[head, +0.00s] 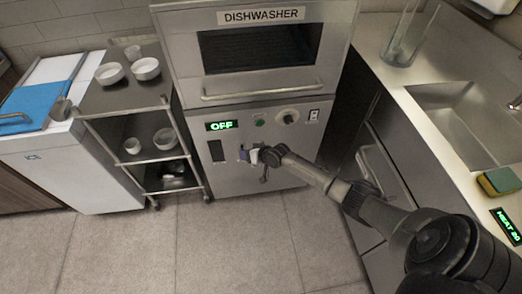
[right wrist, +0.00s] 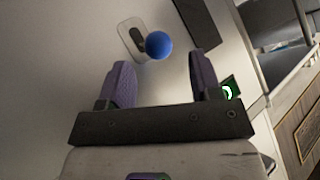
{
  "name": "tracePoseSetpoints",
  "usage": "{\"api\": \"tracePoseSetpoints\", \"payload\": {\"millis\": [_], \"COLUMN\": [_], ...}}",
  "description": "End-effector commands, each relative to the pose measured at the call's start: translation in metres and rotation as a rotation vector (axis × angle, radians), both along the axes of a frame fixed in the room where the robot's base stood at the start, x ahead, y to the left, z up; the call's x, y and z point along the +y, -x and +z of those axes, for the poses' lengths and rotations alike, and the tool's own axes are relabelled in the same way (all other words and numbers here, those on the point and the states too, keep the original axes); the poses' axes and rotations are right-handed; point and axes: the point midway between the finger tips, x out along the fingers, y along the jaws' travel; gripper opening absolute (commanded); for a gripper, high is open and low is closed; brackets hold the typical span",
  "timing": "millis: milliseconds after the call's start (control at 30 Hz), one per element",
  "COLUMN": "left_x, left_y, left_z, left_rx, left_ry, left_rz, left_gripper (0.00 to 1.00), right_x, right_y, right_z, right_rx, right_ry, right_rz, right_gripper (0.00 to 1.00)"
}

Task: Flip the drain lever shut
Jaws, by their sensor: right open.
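The drain lever shows in the right wrist view as a blue ball knob (right wrist: 159,45) in front of a pale plate with a dark slot (right wrist: 133,38) on the dishwasher's front panel. My right gripper (head: 247,155) is at the lower front of the dishwasher (head: 190,60). Its purple fingers are open and empty in the right wrist view (right wrist: 164,72), and the knob is just beyond the fingertips, roughly between them. In the head view the gripper largely hides the lever, so its position is hard to tell. My left gripper is not in view.
The dishwasher's display (head: 221,125) reads OFF, beside a round dial (head: 288,117) and a switch (head: 313,115). A wheeled cart (head: 160,108) with white bowls stands at left. A counter with a sink (head: 460,105) and sponge (head: 498,181) is at right. The floor (head: 190,250) in front is clear.

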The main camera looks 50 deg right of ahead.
Motion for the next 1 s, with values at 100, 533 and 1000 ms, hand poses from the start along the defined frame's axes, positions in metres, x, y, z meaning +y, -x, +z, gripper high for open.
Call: {"api": "tracePoseSetpoints", "payload": {"millis": [100, 533, 1000], "left_x": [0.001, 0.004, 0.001], "left_y": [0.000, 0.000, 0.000], "left_z": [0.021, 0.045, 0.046], "left_rx": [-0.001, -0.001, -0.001], "left_ry": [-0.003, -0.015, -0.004], "left_rz": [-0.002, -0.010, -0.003], "left_gripper": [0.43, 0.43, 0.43], "right_x": [0.000, -0.001, -0.002], "right_y": [0.022, 0.067, 0.072], "right_z": [0.020, 0.050, 0.052], "right_rx": [0.002, -0.001, -0.002], "right_ry": [0.000, -0.002, -0.002], "right_rz": [0.001, 0.002, 0.001], "right_gripper": [0.58, 0.58, 0.58]}}
